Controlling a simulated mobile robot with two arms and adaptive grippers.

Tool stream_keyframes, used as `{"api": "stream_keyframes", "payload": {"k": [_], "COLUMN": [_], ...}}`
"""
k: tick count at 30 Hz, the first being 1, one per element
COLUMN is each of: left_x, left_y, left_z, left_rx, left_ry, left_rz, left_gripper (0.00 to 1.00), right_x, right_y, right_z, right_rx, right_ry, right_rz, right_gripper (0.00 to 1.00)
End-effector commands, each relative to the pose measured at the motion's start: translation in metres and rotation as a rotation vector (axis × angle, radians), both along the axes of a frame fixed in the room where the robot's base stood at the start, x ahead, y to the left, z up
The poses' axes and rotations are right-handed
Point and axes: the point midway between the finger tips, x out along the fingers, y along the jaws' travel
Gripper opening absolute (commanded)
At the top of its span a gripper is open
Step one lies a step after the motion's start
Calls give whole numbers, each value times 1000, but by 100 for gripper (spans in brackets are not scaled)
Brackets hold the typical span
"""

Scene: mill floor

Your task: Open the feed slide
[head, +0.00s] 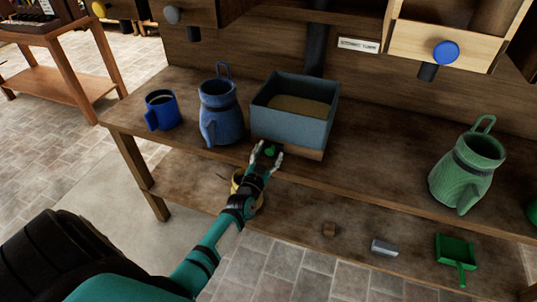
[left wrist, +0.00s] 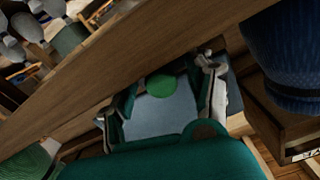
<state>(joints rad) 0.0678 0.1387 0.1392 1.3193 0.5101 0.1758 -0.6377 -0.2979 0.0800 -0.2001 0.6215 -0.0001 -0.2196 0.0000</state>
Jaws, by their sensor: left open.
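My left gripper (head: 267,157) reaches in from the lower left to the front of a blue-grey bin (head: 290,125) on the bench, which holds tan grainy stuff. A round green knob (head: 270,150) shows between its spread fingers. In the left wrist view the open fingers (left wrist: 163,92) stand on either side of the green knob (left wrist: 160,86), with the blue-grey face behind it. I cannot tell whether they touch it. Above, a light wood box front (head: 425,45) carries a blue knob (head: 446,52). Which part is the feed slide is not clear. My right gripper is out of view.
A blue mug (head: 161,110) and a blue jug (head: 218,112) stand left of the bin; a green jug (head: 468,165) stands at right. The lower shelf holds a yellow vessel (head: 237,181), a grey block (head: 384,247) and a green scoop (head: 455,249).

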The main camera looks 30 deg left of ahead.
Motion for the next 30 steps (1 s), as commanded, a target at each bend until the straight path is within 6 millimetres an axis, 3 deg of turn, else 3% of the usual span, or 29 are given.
{"api": "stream_keyframes", "payload": {"k": [5,18,26,30], "left_x": [0,-1,0,4], "left_y": [0,0,-1,-21], "left_z": [0,0,0,1], "left_rx": [0,0,-1,-7], "left_ry": [0,0,1,2], "left_rz": [0,0,0,0], "left_gripper": [55,0,0,0], "right_x": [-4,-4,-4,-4], "right_y": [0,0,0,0], "right_z": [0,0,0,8], "right_rx": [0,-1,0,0], "right_ry": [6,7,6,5], "right_rz": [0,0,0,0], "right_gripper": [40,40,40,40]}}
